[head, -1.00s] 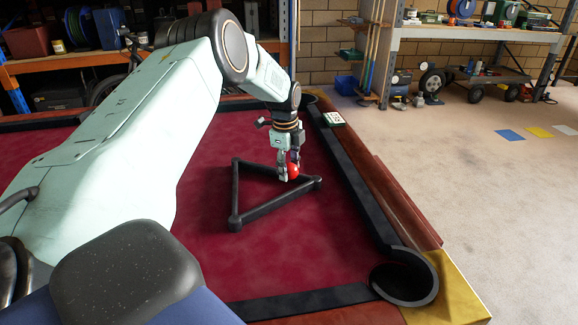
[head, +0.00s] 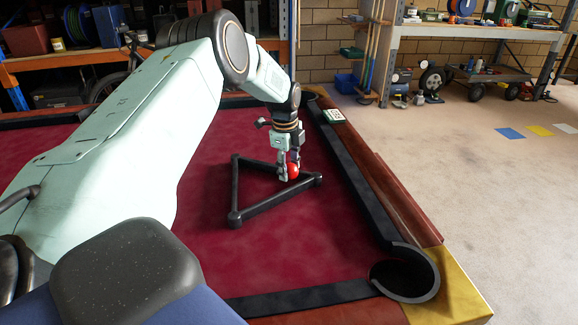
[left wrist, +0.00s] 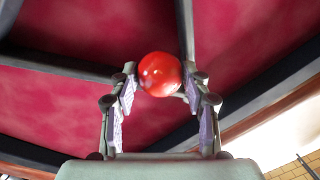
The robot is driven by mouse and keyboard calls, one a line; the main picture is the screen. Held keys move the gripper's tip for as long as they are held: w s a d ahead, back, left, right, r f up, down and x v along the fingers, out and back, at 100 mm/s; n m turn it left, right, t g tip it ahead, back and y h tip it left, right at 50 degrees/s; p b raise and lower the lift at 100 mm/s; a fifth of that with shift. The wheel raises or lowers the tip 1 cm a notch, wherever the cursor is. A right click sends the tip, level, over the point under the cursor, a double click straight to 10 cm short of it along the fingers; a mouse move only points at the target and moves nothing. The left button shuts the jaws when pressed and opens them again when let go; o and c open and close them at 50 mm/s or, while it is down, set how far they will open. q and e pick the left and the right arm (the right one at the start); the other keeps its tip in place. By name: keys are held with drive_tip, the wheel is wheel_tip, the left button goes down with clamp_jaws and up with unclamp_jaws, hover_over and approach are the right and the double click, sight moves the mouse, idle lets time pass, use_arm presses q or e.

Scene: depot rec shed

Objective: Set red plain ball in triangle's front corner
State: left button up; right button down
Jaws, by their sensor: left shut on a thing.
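The red plain ball (head: 293,171) is between the fingers of my left gripper (head: 289,173), which is shut on it. In the left wrist view the glossy red ball (left wrist: 160,74) sits at the fingertips of the left gripper (left wrist: 160,88). The black triangle (head: 270,206) lies on the dark red cloth. The ball is seen over the inside of the triangle, close to its right-hand corner (head: 318,180). I cannot tell whether the ball touches the cloth. In the left wrist view, dark triangle bars (left wrist: 60,62) run behind the ball. My right gripper is not in view.
The pool table's dark cushion (head: 350,170) and wooden rail run along the right, beyond the triangle corner. A corner pocket (head: 428,275) is at the lower right. The cloth in front of the triangle is clear.

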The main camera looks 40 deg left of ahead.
use_arm(q)
drive_tip(key=shift+f+b, duration=0.55)
drive_tip(key=shift+f, duration=0.25)
idle(0.4)
drive_tip(key=o, duration=1.3)
wheel_tip(320, 180, up, 12)
drive_tip(key=s, duration=0.1)
drive_tip(key=shift+s, duration=0.25)
drive_tip(key=shift+d, duration=0.1)
